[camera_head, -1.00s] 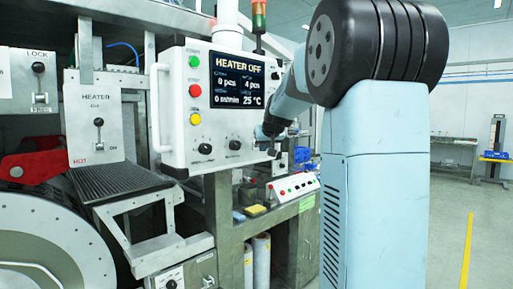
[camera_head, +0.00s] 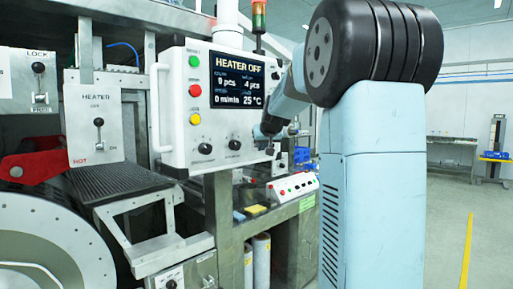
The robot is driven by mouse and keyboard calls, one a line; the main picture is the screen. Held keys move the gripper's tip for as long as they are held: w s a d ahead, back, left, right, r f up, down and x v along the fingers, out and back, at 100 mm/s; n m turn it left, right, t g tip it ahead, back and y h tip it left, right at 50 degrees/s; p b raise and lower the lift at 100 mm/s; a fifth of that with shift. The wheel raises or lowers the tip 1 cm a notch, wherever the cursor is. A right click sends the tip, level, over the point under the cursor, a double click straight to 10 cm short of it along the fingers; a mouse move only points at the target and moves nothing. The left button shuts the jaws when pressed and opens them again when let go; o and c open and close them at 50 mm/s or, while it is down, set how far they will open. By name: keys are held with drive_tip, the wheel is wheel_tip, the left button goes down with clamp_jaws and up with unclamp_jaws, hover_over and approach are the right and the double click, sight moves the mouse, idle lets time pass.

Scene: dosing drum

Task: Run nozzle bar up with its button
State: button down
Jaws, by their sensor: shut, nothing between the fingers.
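The control panel (camera_head: 215,160) is a white box with a screen reading HEATER OFF, 0 pcs, 4 pcs and 25 °C. A green button (camera_head: 194,61), a red button (camera_head: 195,90) and a yellow button (camera_head: 195,118) stand in a column left of the screen, with two black knobs below. A low console (camera_head: 292,188) with several small coloured buttons sits on the bench behind. My gripper (camera_head: 266,137) is small, dark and shut, at the panel's lower right edge; I cannot tell whether it touches. I cannot make out the nozzle bar or which button is its own.
The heater lever plate (camera_head: 95,140), lock lever plate (camera_head: 30,85), red lever part (camera_head: 40,165) and large drum (camera_head: 50,245) are at left. A handle (camera_head: 154,105) stands out from the panel's left side. The floor at right is open, with a yellow line.

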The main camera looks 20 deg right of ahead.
drive_tip(key=shift+w+a, duration=0.15)
drive_tip(key=shift+w, duration=0.25)
idle(0.8)
drive_tip(key=shift+s, duration=0.1)
drive_tip(key=shift+s+d, duration=0.3)
drive_tip(key=shift+s, duration=0.4)
drive_tip(key=shift+s+d, duration=0.3)
drive_tip(key=shift+s, duration=0.5)
drive_tip(key=shift+s+d, duration=0.25)
drive_tip(key=shift+s, duration=0.5)
drive_tip(key=shift+s+d, duration=0.3)
drive_tip(key=shift+s, duration=0.5)
